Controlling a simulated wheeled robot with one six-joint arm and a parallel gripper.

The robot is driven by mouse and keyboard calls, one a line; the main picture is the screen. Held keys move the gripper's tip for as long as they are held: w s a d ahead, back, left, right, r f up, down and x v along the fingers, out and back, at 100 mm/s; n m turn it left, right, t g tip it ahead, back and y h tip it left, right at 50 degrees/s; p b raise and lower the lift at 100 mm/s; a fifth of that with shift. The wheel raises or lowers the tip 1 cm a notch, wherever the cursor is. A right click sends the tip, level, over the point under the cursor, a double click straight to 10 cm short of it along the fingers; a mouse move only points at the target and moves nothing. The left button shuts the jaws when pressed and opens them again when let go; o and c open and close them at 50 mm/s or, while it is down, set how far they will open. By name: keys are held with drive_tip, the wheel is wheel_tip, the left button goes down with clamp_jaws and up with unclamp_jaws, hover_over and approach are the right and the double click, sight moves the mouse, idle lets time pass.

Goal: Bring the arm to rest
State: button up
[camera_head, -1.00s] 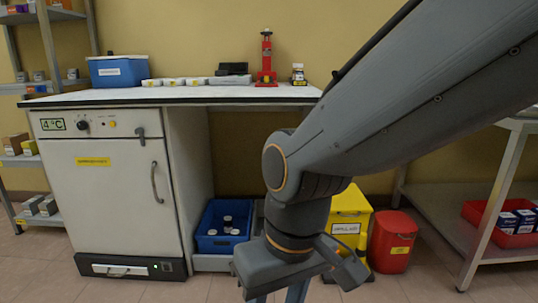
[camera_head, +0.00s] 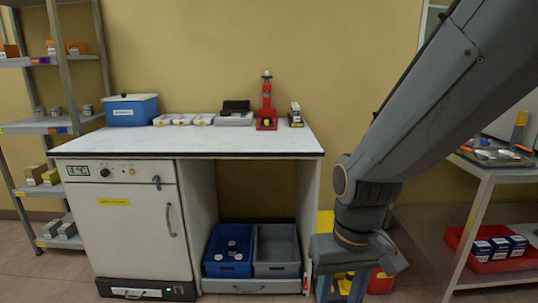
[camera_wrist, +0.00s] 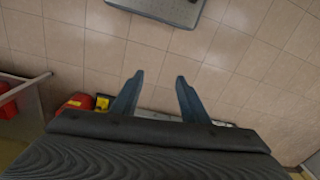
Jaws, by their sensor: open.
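My gripper (camera_wrist: 158,85) shows in the wrist view with its two fingers apart and nothing between them, above the tiled floor. In the head view my arm comes down from the upper right, and my gripper (camera_head: 340,287) hangs at the lower middle right, pointing down. It is in front of the yellow bin and the red bin and partly hides them. Its fingertips are near the picture's bottom edge.
A white bench (camera_head: 220,142) with a fridge (camera_head: 130,225) beneath stands to the left. A blue crate (camera_head: 228,266) and a grey crate (camera_head: 277,267) sit under it. A red bin (camera_head: 380,282) is behind my gripper. A metal table (camera_head: 487,178) stands right.

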drive_tip(key=s+d+r+m+p, duration=0.1)
drive_tip(key=s+d+r+p, duration=0.1)
drive_tip(key=d+r+p, duration=0.4)
drive_tip(key=shift+d+r+m+p, duration=0.25)
drive_tip(key=shift+r+p, duration=0.55)
drive_tip(key=shift+p, duration=0.6)
